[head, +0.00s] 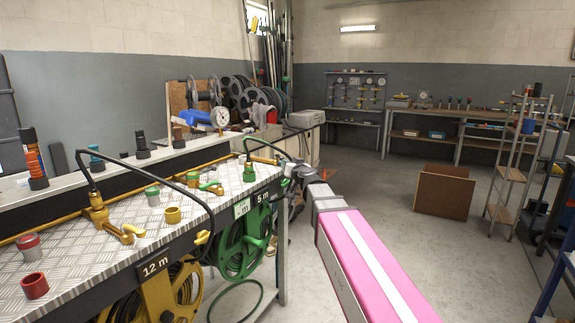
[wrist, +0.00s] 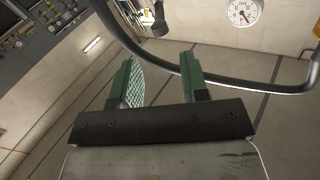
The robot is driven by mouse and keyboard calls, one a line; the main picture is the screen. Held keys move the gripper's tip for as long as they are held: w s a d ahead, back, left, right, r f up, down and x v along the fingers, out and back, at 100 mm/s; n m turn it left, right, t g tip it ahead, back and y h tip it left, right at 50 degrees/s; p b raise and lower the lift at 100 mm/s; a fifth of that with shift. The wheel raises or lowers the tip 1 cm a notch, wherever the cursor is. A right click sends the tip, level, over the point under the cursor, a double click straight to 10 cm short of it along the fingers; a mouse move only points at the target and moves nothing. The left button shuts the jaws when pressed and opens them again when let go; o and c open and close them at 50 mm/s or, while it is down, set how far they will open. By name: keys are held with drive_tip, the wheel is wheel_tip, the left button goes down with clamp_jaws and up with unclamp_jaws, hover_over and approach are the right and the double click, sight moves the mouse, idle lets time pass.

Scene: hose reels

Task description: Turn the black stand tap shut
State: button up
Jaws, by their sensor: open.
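I cannot make out a black stand tap in either view. A black hose (wrist: 225,85) arcs beyond the fingers to a brass fitting (wrist: 315,72) at the right edge.
The checker-plate bench (head: 180,208) holds several loose fittings, including a red one (head: 34,286). A yellow reel (head: 170,298) and a green reel (head: 243,250) hang on its front. A brown box (head: 444,192) stands on the floor, with clear floor before it.

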drive_tip(key=shift+c, duration=0.3)
drive_tip(key=shift+w, duration=0.15)
drive_tip(key=c, duration=0.6)
drive_tip(key=shift+w+a+r+y, duration=0.15)
drive_tip(key=shift+w+r+y, duration=0.05)
drive_tip(key=shift+w+y, duration=0.15)
clamp_jaws()
drive_tip(key=n+g+y, duration=0.3)
drive_tip(key=n+g, duration=0.2)
drive_tip(key=g, duration=0.5)
approach(279, 157)
drive_tip(key=w, duration=0.5)
drive_tip(key=d+r+m+g+h, duration=0.1)
drive_tip(key=d+r+g+h, duration=0.25)
drive_tip(key=d, duration=0.25)
drive_tip(key=a+f+y, duration=0.1)
drive_tip(key=a+f, duration=0.6)
drive_tip(key=a, duration=0.2)
drive_tip(key=shift+w+a+f+g, duration=0.2)
drive_tip(key=shift+w+f+g, duration=0.05)
drive_tip(key=shift+f+g, duration=0.1)
